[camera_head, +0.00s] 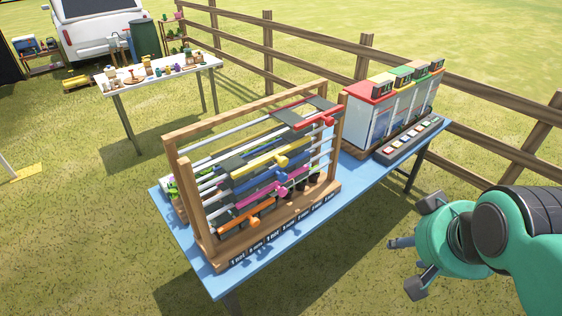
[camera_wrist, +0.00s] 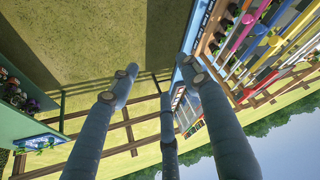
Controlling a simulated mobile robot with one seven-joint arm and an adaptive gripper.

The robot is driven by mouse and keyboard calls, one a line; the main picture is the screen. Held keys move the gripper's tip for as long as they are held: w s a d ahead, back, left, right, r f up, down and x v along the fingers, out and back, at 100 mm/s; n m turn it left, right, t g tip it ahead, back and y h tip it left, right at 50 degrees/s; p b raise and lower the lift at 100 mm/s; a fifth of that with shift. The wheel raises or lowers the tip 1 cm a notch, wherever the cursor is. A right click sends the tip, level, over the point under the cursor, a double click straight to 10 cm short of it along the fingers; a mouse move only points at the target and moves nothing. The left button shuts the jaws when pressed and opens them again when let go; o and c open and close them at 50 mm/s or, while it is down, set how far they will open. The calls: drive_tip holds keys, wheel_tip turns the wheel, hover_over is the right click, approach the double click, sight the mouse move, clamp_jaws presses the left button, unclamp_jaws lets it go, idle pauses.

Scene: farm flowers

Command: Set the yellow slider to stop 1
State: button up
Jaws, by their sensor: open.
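The yellow slider (camera_head: 266,163) is a long yellow bar with a small yellow knob toward its right part. It sits on a rod of the wooden rack (camera_head: 339,140), below the red slider (camera_head: 320,119) and above the blue one. Small labels (camera_head: 285,236) run along the rack's front base; I cannot read them surely. My gripper (camera_head: 414,246) is open and empty, in the air to the right of the rack, well apart from it. In the wrist view its fingers (camera_wrist: 160,84) are spread, with nothing between them; coloured sliders show at upper right.
The rack stands on a blue table (camera_head: 244,283). Pink (camera_head: 268,191) and orange (camera_head: 246,221) sliders are lower on it. A machine (camera_head: 378,123) with coloured tops and a button panel (camera_head: 410,139) stands at the table's far right. A wooden fence (camera_head: 368,60) runs behind; grass lies in front.

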drive_tip(key=w+a+f+n+t+y, duration=0.1)
drive_tip(key=w+n+t, duration=0.15)
drive_tip(key=w, duration=1.05)
drive_tip(key=w+f+n+t, duration=0.15)
drive_tip(key=w+t, duration=0.25)
drive_tip(key=w, duration=0.8)
drive_tip(key=n+y, duration=0.5)
drive_tip(key=y, duration=0.7)
approach(285, 163)
drive_tip(key=shift+v, duration=1.45)
drive_tip(key=shift+w+a+f, duration=0.1)
drive_tip(key=shift+a, duration=0.05)
drive_tip(key=b+x, duration=0.1)
drive_tip(key=x, duration=1.2)
drive_tip(key=shift+w+a+b, duration=0.15)
drive_tip(key=shift+b, duration=0.2)
